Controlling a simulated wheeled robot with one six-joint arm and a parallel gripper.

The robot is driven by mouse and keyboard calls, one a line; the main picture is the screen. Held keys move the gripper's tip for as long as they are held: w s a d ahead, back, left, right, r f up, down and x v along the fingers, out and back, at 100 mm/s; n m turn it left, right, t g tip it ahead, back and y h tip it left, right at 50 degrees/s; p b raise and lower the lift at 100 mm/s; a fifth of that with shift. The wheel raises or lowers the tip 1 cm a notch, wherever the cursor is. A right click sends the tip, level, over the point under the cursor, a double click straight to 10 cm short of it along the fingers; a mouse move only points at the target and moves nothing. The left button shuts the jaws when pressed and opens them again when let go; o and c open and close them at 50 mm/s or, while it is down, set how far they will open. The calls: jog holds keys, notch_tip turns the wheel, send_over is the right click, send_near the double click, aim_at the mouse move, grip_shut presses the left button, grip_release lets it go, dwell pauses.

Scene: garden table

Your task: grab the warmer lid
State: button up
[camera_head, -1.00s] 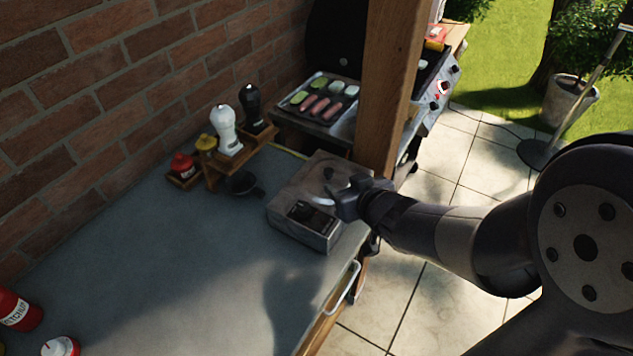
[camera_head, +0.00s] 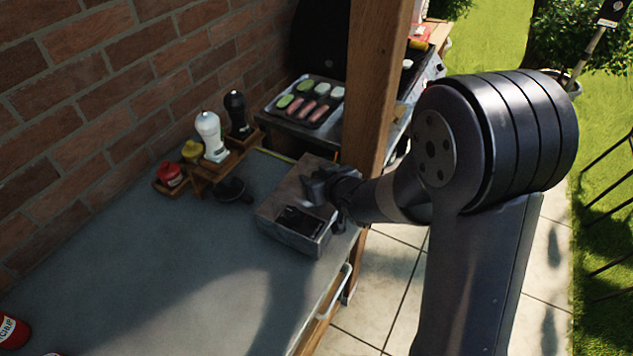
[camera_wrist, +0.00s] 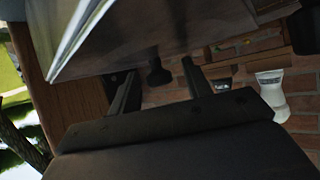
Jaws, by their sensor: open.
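The warmer (camera_head: 290,236) is a grey metal box near the right end of the counter, with a dark panel on its top. Its lid is not clearly set apart from the box in the head view. My gripper (camera_head: 312,187) is over the top of the warmer, at its right side, and hides part of it. In the wrist view my gripper (camera_wrist: 160,88) has its two dark fingers spread, with nothing held. A dark knob (camera_wrist: 158,73) shows between the fingers, seemingly on the warmer's grey top (camera_wrist: 150,40); whether the fingers touch it I cannot tell.
A wooden post (camera_head: 378,90) stands close behind the warmer. A small black dish (camera_head: 232,190) and a wooden rack (camera_head: 215,176) with white and black shakers are to its left. A grill tray (camera_head: 305,103) of food is beyond.

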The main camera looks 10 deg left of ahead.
jog(key=shift+w+a+f, duration=0.15)
jog(key=shift+w, duration=0.05)
grip_shut()
dwell(0.5)
